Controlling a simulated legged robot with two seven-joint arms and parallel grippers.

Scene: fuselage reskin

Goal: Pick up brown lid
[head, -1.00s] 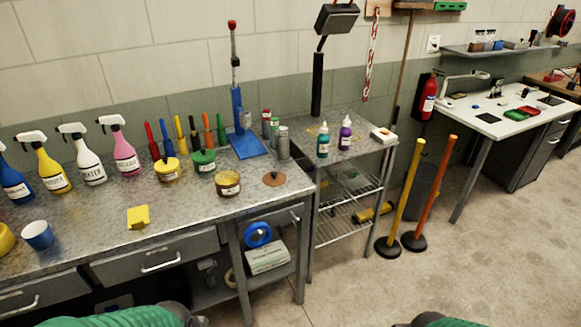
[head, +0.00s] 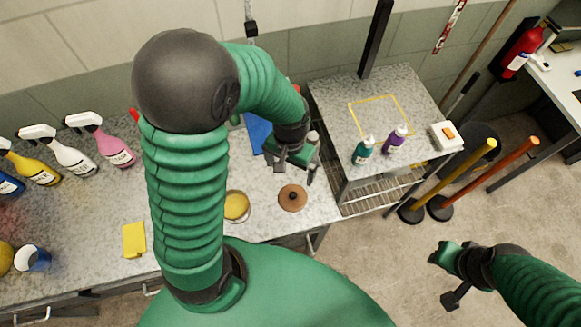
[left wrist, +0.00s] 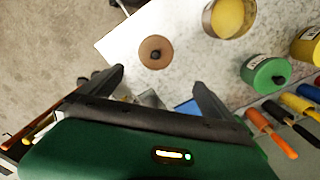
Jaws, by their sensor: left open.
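The brown lid (head: 292,198) is a flat round disc with a dark knob, lying on the grey workbench near its right front corner. It also shows in the left wrist view (left wrist: 155,52), beyond my fingertips. My left gripper (head: 298,178) is open and empty, above the bench just behind the lid and apart from it. Its two dark fingers show spread in the left wrist view (left wrist: 160,82). An open jar with yellow contents (head: 236,206) stands left of the lid. My right gripper (head: 442,255) is over the floor at the right; its jaws are too small to judge.
Spray bottles (head: 70,160) and a yellow sponge (head: 134,240) are on the left of the bench. Teal (head: 363,150) and purple (head: 394,140) bottles stand on the side table. In the wrist view, a green pot (left wrist: 266,76) and several tool handles are at the right.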

